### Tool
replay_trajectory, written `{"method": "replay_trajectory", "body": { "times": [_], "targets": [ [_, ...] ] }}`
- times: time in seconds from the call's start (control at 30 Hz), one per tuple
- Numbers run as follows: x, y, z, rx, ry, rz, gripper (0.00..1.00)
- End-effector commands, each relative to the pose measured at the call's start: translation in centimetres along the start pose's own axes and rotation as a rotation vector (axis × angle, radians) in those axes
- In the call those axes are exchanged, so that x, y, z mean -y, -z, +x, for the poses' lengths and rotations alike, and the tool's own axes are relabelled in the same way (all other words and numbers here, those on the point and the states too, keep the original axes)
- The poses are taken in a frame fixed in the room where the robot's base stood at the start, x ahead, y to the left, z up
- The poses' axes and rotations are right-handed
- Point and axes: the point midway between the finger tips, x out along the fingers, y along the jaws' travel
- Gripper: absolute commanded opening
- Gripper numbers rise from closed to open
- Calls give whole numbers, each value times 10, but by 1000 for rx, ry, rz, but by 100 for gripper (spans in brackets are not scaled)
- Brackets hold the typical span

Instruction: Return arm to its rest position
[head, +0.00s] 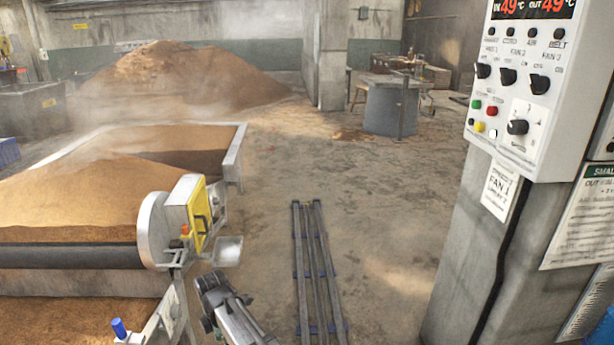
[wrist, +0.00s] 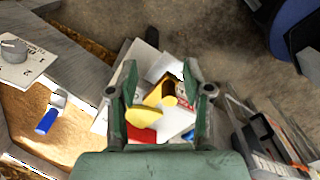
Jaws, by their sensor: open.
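My gripper (wrist: 165,88) shows in the wrist view with its two green-grey fingers spread apart. No object is clearly clamped between them. Beyond the fingers lie a yellow part (wrist: 145,115) and white and red pieces, which I cannot name for sure. In the head view a grey jointed part of my arm (head: 232,312) rises at the bottom, left of the floor rails. It is just below the grain conveyor's end, and I cannot make out the fingers there.
The conveyor's round end (head: 152,228) and yellow box (head: 184,212) stand close left. Dark rails (head: 319,262) run along the floor. A control panel (head: 520,85) hangs on a pillar at right. A blue knob (wrist: 46,122) shows in the wrist view. The middle floor is clear.

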Motion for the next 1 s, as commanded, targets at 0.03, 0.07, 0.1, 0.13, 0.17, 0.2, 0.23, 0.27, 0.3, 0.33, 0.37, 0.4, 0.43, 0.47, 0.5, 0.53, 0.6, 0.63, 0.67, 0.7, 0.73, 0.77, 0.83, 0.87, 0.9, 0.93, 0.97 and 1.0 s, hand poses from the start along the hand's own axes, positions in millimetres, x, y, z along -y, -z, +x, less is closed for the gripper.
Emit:
{"method": "replay_trajectory", "body": {
  "times": [0.03,0.07,0.1,0.13,0.17,0.2,0.23,0.27,0.3,0.33,0.37,0.4,0.43,0.47,0.5,0.53,0.6,0.63,0.67,0.7,0.73,0.77,0.83,0.87,0.9,0.93,0.97,1.0],
  "targets": [
    [25,-31,11,0,3,142,50],
    [35,-47,17,0,3,230,50],
    [49,-67,25,0,3,346,50],
    [60,-82,30,0,2,434,50],
    [72,-96,36,0,2,522,50],
    [88,-115,43,0,3,638,50],
    [100,-128,48,0,2,726,50],
    [113,-140,53,0,2,814,50],
    [130,-156,59,0,2,930,50],
    [143,-167,63,0,1,1018,50],
    [157,-177,68,0,1,1105,50],
    [175,-191,73,0,1,1221,50],
    [189,-200,77,0,0,1308,50],
    [202,-208,81,0,1,1393,50],
    [220,-218,85,0,0,1501,50],
    [232,-225,88,-1,-1,1577,50],
    [257,-237,95,-1,-1,1737,50],
    [266,-242,97,-1,-2,1798,50],
    [276,-246,99,-1,-3,1858,50],
    [287,-250,101,-1,-2,1930,50],
    [296,-253,103,-1,-2,1982,50],
    [304,-256,104,-1,-2,2032,50],
    [322,-261,108,-2,-4,2145,50],
    [330,-263,109,-1,-3,2191,50],
    [340,-265,111,-1,-3,2253,50],
    [347,-267,112,-1,-3,2298,50],
    [354,-268,113,-2,-4,2343,50],
    [358,-267,120,3,9,2361,50]
  ]
}}
